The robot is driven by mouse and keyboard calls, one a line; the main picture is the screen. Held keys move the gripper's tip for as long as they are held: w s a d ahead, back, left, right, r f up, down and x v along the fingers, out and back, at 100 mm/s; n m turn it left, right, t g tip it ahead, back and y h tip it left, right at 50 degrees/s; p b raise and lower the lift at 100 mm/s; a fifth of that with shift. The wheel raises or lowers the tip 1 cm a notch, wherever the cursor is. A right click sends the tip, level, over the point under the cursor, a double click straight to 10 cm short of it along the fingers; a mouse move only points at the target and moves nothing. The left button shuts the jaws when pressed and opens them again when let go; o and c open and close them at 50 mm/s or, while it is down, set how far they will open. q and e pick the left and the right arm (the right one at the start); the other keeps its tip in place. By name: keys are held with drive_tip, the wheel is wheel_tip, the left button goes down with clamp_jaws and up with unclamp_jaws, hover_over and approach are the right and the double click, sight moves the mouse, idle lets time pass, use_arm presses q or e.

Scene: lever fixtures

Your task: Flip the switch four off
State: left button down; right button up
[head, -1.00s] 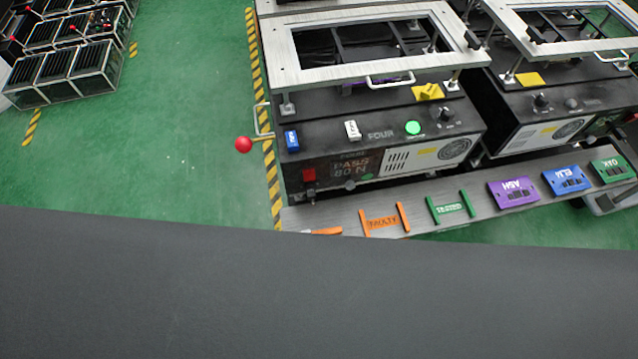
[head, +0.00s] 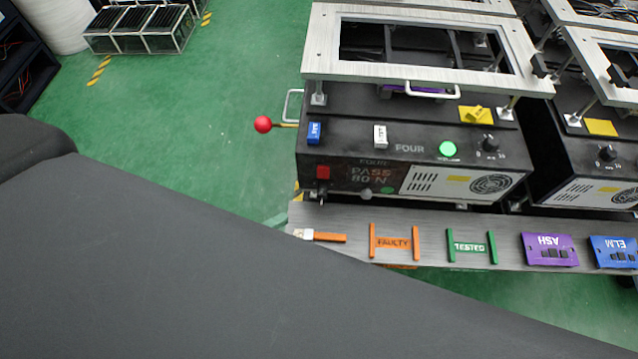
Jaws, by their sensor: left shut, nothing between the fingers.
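The machine marked FOUR (head: 409,149) stands right of centre. A lever with a red ball (head: 263,124) sticks out from its left side. A white block (head: 380,135) and a lit green round button (head: 447,148) are on its top. A red square part (head: 322,172) and a small dark toggle-like part are at the front left, beside a display reading PASS 80-N (head: 368,174). Which of these is the switch is not labelled. My left arm is a broad dark grey shape across the lower left. My left gripper is shut and empty; its fingertips cannot be made out. My right gripper is not seen.
A shelf (head: 345,215) runs before the machine with an orange-handled tool (head: 328,237), FAULTY (head: 393,242) and TESTED (head: 469,246) holders, and purple (head: 549,249) and blue (head: 613,252) blocks. Another machine (head: 585,175) stands right. Green floor lies open left of the lever.

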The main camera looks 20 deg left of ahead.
use_arm(q)
drive_tip(key=shift+w, duration=0.1)
drive_tip(key=p, duration=0.1)
approach(323, 172)
drive_tip(key=w+d+f, duration=0.2)
drive_tip(key=w+d, duration=0.2)
drive_tip(key=d, duration=0.1)
drive_tip(key=shift+w+a, duration=0.4)
drive_tip(key=shift+w, duration=0.1)
